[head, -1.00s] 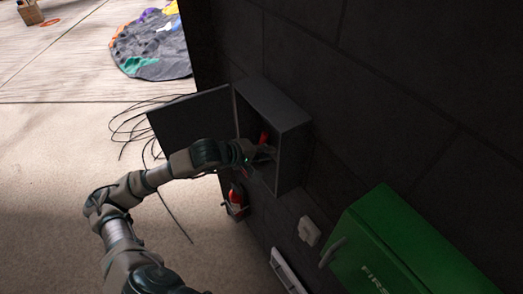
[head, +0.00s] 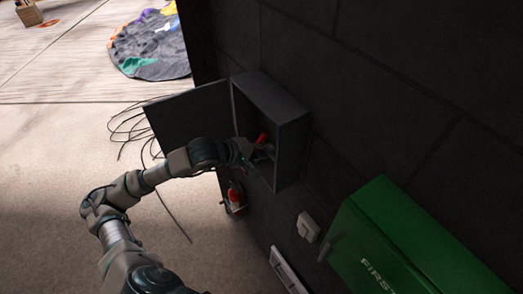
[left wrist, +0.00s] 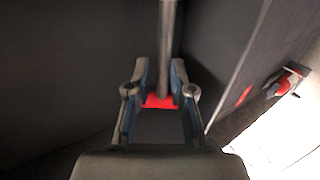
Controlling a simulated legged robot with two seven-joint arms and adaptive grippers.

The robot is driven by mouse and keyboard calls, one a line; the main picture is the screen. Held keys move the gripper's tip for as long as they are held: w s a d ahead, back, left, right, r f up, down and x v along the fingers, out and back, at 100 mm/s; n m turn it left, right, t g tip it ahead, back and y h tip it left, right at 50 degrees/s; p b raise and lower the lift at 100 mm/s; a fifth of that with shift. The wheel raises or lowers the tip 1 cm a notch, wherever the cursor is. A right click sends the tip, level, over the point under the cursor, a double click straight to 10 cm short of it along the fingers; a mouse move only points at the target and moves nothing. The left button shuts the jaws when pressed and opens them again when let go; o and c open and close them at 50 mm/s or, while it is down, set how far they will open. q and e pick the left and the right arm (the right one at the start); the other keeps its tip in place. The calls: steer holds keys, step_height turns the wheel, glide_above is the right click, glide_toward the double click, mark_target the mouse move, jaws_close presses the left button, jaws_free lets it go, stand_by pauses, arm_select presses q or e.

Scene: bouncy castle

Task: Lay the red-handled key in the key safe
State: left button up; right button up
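The key safe (head: 285,108) is an open grey box on the dark wall, its door (head: 190,122) swung out to the left. My left gripper (head: 262,152) reaches into its opening. The red handle of the key (head: 263,138) shows inside the box at the fingertips. In the left wrist view, my left gripper's fingers (left wrist: 162,82) are drawn close together on either side of the red handle (left wrist: 160,101), and a grey shaft (left wrist: 170,40) runs away from them. The gripper looks shut on the key. Whether the key touches the safe's floor is hidden. My right gripper is not in view.
A green first-aid box (head: 400,245) and a small white switch (head: 308,227) are on the wall at the right. A red bottle-like object (head: 235,196) sits in a holder below the safe. Black cables (head: 135,125) lie on the floor behind the door.

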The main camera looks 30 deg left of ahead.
arm_select(q)
steer(key=shift+o, duration=0.9)
steer(key=shift+a, duration=0.35)
steer(key=shift+a+f, duration=0.2)
steer(key=shift+a, duration=0.7)
steer(key=shift+s+a+r, duration=0.1)
steer(key=shift+s+a, duration=0.15)
steer(key=shift+a, duration=0.2)
steer(key=shift+s+a+r, duration=0.1)
steer(key=shift+s+a, duration=0.1)
steer(key=shift+a, duration=0.25)
steer(key=s+a+r, duration=0.2)
steer(key=s+r, duration=0.4)
steer(key=s, duration=0.2)
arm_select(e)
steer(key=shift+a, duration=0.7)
